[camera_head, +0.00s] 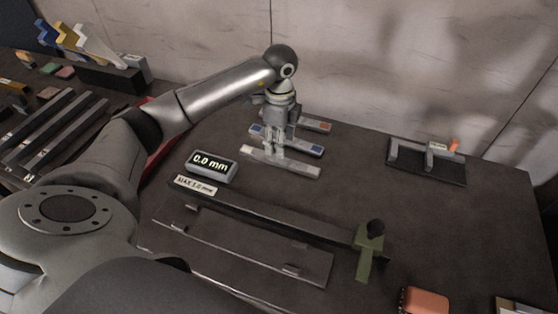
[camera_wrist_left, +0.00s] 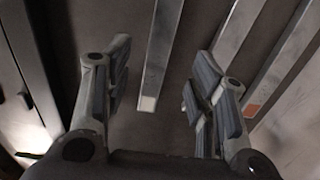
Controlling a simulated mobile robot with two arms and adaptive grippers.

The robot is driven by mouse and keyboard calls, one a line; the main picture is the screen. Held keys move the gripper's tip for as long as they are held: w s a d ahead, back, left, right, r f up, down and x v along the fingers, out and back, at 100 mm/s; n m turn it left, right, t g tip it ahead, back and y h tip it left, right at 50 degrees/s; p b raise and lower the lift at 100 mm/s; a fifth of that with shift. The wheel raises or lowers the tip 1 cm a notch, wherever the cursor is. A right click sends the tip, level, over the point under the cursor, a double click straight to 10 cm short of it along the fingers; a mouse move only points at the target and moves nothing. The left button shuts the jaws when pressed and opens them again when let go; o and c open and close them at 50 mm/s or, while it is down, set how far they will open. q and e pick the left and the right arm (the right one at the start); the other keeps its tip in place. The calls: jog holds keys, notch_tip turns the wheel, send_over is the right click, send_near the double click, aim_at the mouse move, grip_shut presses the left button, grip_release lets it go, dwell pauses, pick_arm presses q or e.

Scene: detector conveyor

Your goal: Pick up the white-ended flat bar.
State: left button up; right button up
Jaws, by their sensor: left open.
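The white-ended flat bar (camera_head: 300,168) lies on the dark table in the head view, nearest of three similar bars. In the left wrist view the same bar (camera_wrist_left: 161,50) runs between my finger pads, with its pale end (camera_wrist_left: 147,103) toward me. My left gripper (camera_head: 275,154) is open and points down over this bar; in the left wrist view its fingers (camera_wrist_left: 160,90) are apart, one on each side of the bar. Whether the fingertips touch the bar or table cannot be told. My right gripper is not in view.
A blue-ended bar (camera_head: 302,147) and an orange-ended bar (camera_head: 317,124) lie close behind. A 0.0 mm display (camera_head: 211,165) and a long dark gauge bar with a green clamp (camera_head: 366,254) are in front. A dark fixture (camera_head: 428,164) stands at right.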

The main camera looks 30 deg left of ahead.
aim_at(279, 161)
pick_arm(q)
jog(key=shift+f, duration=0.75)
notch_tip(279, 161, down, 4)
jog(key=shift+s+a+f+p, duration=0.1)
jog(key=shift+f+p, duration=0.1)
jog(key=shift+p, duration=0.55)
jog(key=shift+f, duration=0.4)
jog(key=shift+c, duration=0.3)
grip_shut()
jog(key=shift+r, duration=0.15)
